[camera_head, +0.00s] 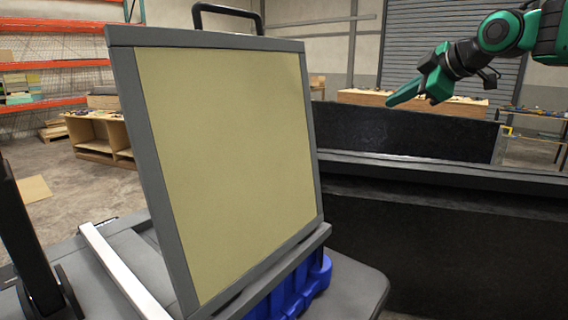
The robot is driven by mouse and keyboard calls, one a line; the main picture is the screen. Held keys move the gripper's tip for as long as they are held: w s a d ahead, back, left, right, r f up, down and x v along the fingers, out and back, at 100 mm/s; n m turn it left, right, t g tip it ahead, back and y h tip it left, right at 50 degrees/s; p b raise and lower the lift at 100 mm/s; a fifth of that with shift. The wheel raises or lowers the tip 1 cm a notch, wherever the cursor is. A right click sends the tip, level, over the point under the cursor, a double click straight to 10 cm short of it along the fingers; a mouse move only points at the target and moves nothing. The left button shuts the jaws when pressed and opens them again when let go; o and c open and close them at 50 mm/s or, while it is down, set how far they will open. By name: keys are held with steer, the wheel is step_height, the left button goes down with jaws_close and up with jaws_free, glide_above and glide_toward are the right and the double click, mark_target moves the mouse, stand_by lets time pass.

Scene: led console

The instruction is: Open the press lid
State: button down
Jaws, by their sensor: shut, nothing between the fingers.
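The press lid (228,150) is a large panel with a grey frame and a plain beige inner face. It stands raised, nearly upright and slightly tilted, in the left and middle of the head view. A black handle (228,14) sits on its top edge. A blue part (308,290) shows at its lower right edge, on the grey base (355,292). The lid hides much of the base behind it. My gripper (392,101), green and black, is at the upper right, clear of the lid and handle. Its fingers are shut and empty.
A long black bench or wall (445,240) runs across the right. A light metal bar (122,270) and a black upright arm (30,240) are at the lower left. Wooden benches and orange shelving stand far back. Open air lies between my gripper and the lid.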

steer(key=s+d+f+m+g+h, duration=0.1)
steer(key=s+d+f+m, duration=0.3)
steer(key=s+f, duration=0.5)
steer(key=s+d+f+m+g+h, duration=0.2)
steer(key=s+d+f+m+g, duration=0.2)
steer(key=s+f+m, duration=0.3)
steer(key=s+d+f+m+g+h, duration=0.2)
steer(key=s+d+f+m, duration=0.3)
steer(key=s+f, duration=0.7)
steer(key=shift+s+d+f+m+g, duration=0.15)
steer(key=shift+s+f+m+g, duration=0.25)
steer(key=shift+s, duration=0.4)
steer(key=c, duration=2.3)
jaws_free()
steer(key=s+f+m+g, duration=0.1)
steer(key=s+f, duration=0.1)
steer(key=s, duration=0.1)
steer(key=s+f+m+g, duration=0.1)
steer(key=s, duration=0.3)
steer(key=s+f+m, duration=0.2)
steer(key=s, duration=0.2)
steer(key=shift+f+g, duration=0.35)
steer(key=shift+g, duration=0.05)
steer(key=o, duration=0.5)
steer(key=shift+s+f, duration=0.15)
steer(key=shift+s, duration=0.15)
